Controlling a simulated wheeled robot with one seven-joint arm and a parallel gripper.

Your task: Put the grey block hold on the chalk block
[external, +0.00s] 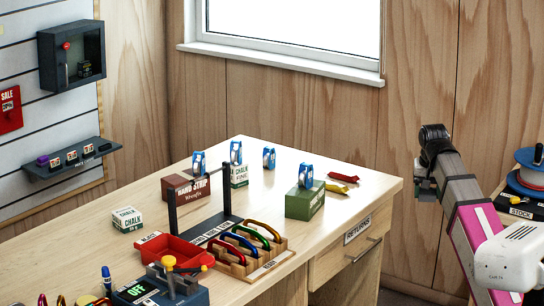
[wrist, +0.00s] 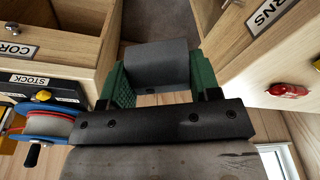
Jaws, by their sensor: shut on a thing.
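My gripper (wrist: 157,84) shows in the wrist view with its green fingers shut on the grey block hold (wrist: 156,62), a dark grey block between them. In the external view my gripper (external: 426,186) is in the air right of the bench, largely hidden by my arm; the hold is hard to make out there. A white and green chalk block (external: 127,219) sits on the left of the bench with its top bare, far from my gripper. Another chalk-labelled box (external: 239,176) stands further back with a blue device on top.
The bench (external: 345,215) also bears a brown box (external: 186,190), a green box (external: 304,200), a black stand, a red tray (external: 174,250) and a carabiner rack (external: 250,250). A cable reel (external: 530,175) stands at right. Bare bench surrounds the left chalk block.

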